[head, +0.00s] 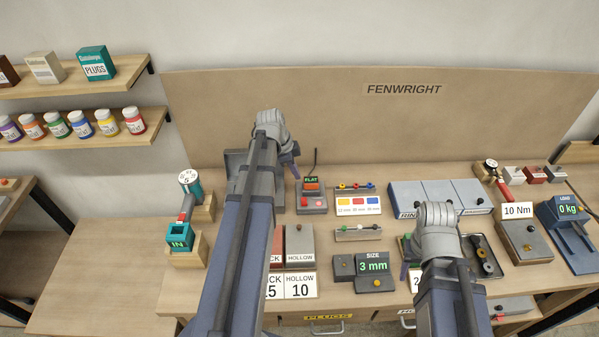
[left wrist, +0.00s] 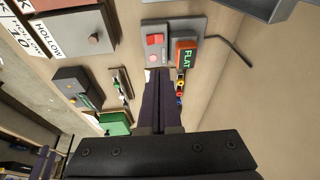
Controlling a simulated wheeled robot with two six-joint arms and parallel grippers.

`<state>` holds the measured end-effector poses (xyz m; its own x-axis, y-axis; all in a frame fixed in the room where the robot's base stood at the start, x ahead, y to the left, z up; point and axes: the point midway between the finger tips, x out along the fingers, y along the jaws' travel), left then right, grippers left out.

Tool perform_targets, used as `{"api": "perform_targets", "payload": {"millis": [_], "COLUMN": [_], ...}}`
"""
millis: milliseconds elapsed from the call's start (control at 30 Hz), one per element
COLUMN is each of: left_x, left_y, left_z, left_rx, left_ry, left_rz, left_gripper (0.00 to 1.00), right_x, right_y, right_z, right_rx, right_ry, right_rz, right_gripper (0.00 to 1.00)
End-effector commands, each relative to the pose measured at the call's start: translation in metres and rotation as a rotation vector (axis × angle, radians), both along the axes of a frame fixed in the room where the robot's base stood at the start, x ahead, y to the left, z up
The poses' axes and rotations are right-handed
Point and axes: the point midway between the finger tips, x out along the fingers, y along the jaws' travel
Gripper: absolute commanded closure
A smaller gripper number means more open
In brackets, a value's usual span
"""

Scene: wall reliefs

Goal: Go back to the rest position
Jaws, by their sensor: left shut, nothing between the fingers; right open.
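My left gripper (head: 294,170) is over the back of the bench, just left of the small station with the green FLAT display (head: 311,182). Most of it is hidden behind my own left arm. In the left wrist view its dark fingers (left wrist: 159,90) are together with nothing between them. They point toward the grey station with red buttons and the FLAT display (left wrist: 185,58). My right gripper (head: 405,270) is low over the front right of the bench, near the grey tray. It is open and mostly hidden by my right arm.
A size station reading 3 mm (head: 374,265), a HOLLOW bin (head: 300,243) and a peg rack (head: 358,233) stand between my arms. A torque station (head: 524,240) and a load scale (head: 567,235) are at right. The left bench top (head: 100,270) is clear.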

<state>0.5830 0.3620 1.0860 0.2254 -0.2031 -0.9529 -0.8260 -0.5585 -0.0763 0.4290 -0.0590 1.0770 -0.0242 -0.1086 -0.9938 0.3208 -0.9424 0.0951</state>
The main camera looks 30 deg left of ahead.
Motion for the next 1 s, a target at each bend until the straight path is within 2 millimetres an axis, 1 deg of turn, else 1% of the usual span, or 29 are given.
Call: {"api": "perform_targets", "payload": {"millis": [33, 133, 667, 733, 767, 867, 900, 967, 1000], "left_x": [0.0, -0.001, -0.001, -0.002, -0.002, -0.008, -0.012, -0.02, -0.028], "left_y": [0.001, 0.003, 0.003, -0.002, -0.007, -0.041, -0.061, -0.094, -0.115], "left_z": [0.009, 0.012, 0.011, 0.009, 0.007, -0.004, -0.01, -0.02, -0.027], "left_rx": [0.0, 0.0, -0.001, 0.0, -0.001, -0.001, 0.0, 0.008, 0.019], "left_ry": [0.0, 0.0, 0.001, 0.006, 0.012, 0.056, 0.081, 0.123, 0.154], "left_rz": [0.0, 0.0, 0.0, 0.003, 0.007, 0.039, 0.062, 0.109, 0.143], "left_gripper": [1.0, 1.0, 1.0, 1.0, 1.0, 1.0, 1.0, 1.0, 1.0], "right_x": [0.0, 0.0, 0.0, 0.0, 0.0, 0.0, 0.0, 0.0, 0.0], "right_y": [0.0, 0.0, 0.0, 0.0, 0.0, 0.0, 0.0, 0.0, 0.0], "right_z": [0.009, 0.012, 0.011, 0.01, 0.008, -0.002, -0.007, -0.015, -0.021], "right_rx": [0.0, 0.001, 0.001, 0.001, 0.001, 0.0, 0.0, 0.0, 0.0], "right_ry": [0.0, 0.0, 0.0, 0.0, 0.0, 0.0, 0.0, 0.0, 0.0], "right_rz": [-0.001, -0.003, -0.003, -0.003, -0.003, -0.002, -0.002, -0.001, 0.0], "right_gripper": [0.5, 0.5, 0.5, 0.5, 0.5, 0.5, 0.5, 0.5, 0.5]}}
